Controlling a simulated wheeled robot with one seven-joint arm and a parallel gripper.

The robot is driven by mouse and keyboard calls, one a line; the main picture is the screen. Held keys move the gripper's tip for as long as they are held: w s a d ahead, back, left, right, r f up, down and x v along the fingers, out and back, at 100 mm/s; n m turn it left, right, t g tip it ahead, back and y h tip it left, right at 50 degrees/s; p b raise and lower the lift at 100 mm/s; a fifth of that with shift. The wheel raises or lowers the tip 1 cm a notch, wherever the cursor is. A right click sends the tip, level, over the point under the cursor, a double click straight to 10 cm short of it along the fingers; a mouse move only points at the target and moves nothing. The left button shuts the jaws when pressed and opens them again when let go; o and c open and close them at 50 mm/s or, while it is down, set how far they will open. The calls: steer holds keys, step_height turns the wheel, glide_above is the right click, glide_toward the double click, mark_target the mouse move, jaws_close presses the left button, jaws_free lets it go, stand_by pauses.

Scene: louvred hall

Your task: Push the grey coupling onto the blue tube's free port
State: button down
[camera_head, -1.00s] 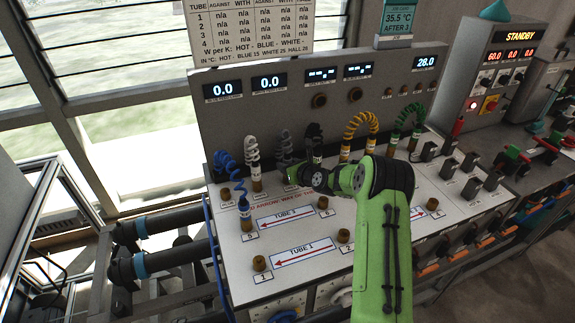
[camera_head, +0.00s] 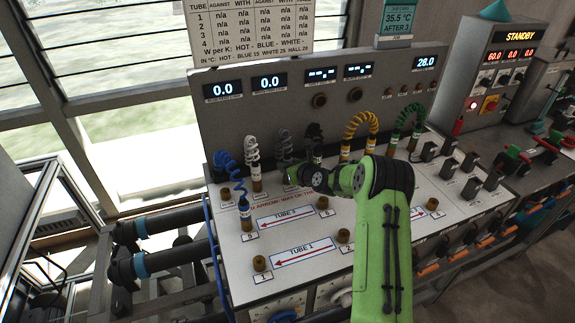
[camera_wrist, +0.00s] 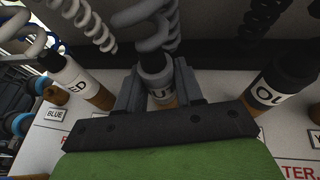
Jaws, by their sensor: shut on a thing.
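The grey coupling (camera_wrist: 154,72), at the end of a grey coiled hose (camera_wrist: 150,22), is between my gripper's fingers (camera_wrist: 157,92) in the wrist view. The fingers are shut on it. Brass shows directly below the coupling; I cannot tell whether it is seated on a port. In the head view my gripper (camera_head: 290,176) is low over the back of the white panel, below the grey hose (camera_head: 285,142), and the coupling is hidden. A blue coiled hose (camera_head: 230,165) ends in a coupling (camera_head: 244,208) upright on the panel's left. I cannot tell which port is the blue tube's free one.
A white coupling (camera_wrist: 80,78) stands close left of my gripper, and a black one (camera_wrist: 285,80) close right. Bare brass ports (camera_head: 260,263) stand on the white panel (camera_head: 240,280), around the tube labels. Yellow (camera_head: 361,128) and green hoses (camera_head: 408,120) arch further right.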

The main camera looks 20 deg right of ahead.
mark_target(288, 159)
step_height(288, 159, up, 7)
steer(key=p, duration=0.6)
steer(key=shift+r, duration=0.1)
steer(key=shift+s, duration=0.15)
